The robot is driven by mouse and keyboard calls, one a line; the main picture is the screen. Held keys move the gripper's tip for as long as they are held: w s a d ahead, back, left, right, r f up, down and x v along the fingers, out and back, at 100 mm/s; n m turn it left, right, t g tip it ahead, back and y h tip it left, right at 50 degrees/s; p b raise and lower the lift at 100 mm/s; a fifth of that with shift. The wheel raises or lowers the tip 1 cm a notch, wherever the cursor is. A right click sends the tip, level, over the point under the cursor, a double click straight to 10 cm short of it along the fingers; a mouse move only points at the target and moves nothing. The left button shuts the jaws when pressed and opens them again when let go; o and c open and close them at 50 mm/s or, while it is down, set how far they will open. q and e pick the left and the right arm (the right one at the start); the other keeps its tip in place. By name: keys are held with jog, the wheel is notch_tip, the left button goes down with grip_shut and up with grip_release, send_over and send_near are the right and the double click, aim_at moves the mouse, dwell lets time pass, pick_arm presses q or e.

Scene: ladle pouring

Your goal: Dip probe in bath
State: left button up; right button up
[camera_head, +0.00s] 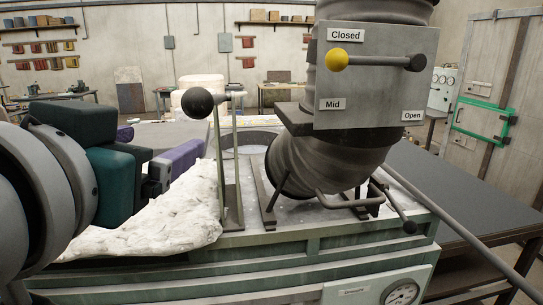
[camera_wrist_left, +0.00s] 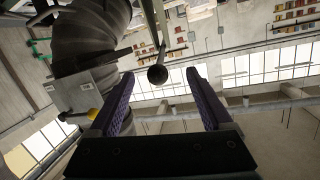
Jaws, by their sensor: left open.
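My left gripper (camera_head: 172,165) comes in from the left with purple fingers, open and empty. In the left wrist view the open fingers (camera_wrist_left: 160,76) point towards a black ball knob (camera_wrist_left: 157,74), which appears between the fingertips and apart from them. This knob (camera_head: 197,103) tops an upright lever (camera_head: 231,165) beside a white lumpy mass (camera_head: 150,225). A long grey rod (camera_head: 460,223), possibly the probe, runs diagonally at the right. A round rim (camera_head: 250,138) shows behind the lever; I cannot tell whether it is the bath. My right gripper is not in view.
A large ribbed grey duct (camera_head: 325,160) stands centre right. Its plate (camera_head: 375,90) reads Closed, Mid and Open, with a yellow knob (camera_head: 337,59) near Closed. A green bench (camera_head: 250,255) with a gauge (camera_head: 401,294) is in front. A dark table (camera_head: 440,185) is at the right.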

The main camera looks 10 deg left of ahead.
aim_at(192, 107)
pick_arm(q)
jog(key=w, duration=0.3)
jog(key=w+r+t+p, duration=0.1)
jog(key=w, duration=0.2)
jog(key=w+r+t+p, duration=0.1)
jog(key=w, duration=0.3)
jog(key=shift+w+d, duration=0.1)
jog(key=shift+d, duration=0.15)
jog(key=shift+w+f, duration=0.15)
jog(key=shift+w, duration=0.3)
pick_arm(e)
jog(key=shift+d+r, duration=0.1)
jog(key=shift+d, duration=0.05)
pick_arm(q)
grip_shut()
